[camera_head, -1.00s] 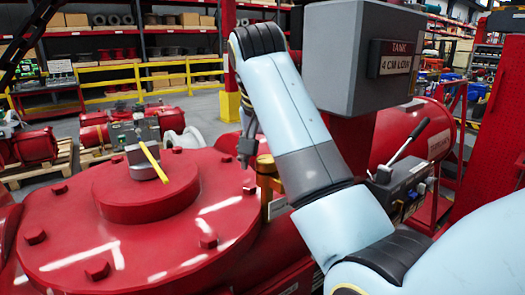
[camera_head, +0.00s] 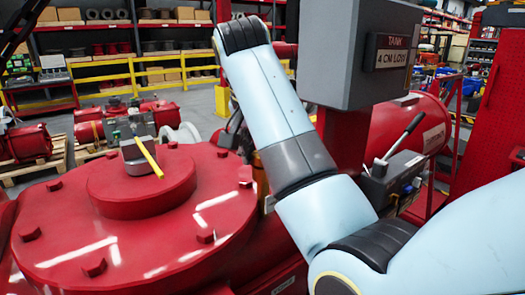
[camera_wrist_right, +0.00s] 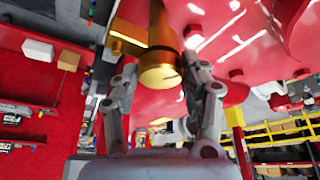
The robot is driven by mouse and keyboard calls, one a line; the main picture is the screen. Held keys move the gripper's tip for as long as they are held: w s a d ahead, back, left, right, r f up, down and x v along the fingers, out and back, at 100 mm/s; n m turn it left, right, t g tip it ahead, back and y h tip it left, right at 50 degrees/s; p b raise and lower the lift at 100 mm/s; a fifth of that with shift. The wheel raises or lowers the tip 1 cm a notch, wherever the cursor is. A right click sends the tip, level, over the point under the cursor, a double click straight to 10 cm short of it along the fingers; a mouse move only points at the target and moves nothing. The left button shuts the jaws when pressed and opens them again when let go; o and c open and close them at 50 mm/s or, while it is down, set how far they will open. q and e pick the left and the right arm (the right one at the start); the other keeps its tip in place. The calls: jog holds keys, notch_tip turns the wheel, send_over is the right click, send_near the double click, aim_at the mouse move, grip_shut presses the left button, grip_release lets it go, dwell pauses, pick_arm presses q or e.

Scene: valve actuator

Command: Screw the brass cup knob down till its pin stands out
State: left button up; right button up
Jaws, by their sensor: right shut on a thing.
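The brass cup knob (camera_wrist_right: 160,72) shows in the right wrist view as a gold cylinder end, at the end of a brass body (camera_wrist_right: 162,25) with a side stub (camera_wrist_right: 128,42). My right gripper (camera_wrist_right: 160,80) has a finger on each side of the knob and is shut on it. In the head view my right gripper (camera_head: 232,133) is a small dark shape beyond the forearm. Only a sliver of brass (camera_head: 261,180) shows there, mostly hidden by my arm. I cannot make out a pin standing out of the knob. My left gripper is not in view.
A large red bolted housing (camera_head: 120,240) with a yellow pointer (camera_head: 150,157) on top fills the left. A grey box (camera_head: 362,50) with a sign reading "TANK 4 CM LOW" hangs close right of my arm. A lever unit (camera_head: 395,170) stands at right.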

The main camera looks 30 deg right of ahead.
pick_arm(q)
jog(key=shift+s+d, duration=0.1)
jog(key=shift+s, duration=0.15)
pick_arm(e)
jog(key=o, duration=1.2)
jog(key=shift+c, duration=0.2)
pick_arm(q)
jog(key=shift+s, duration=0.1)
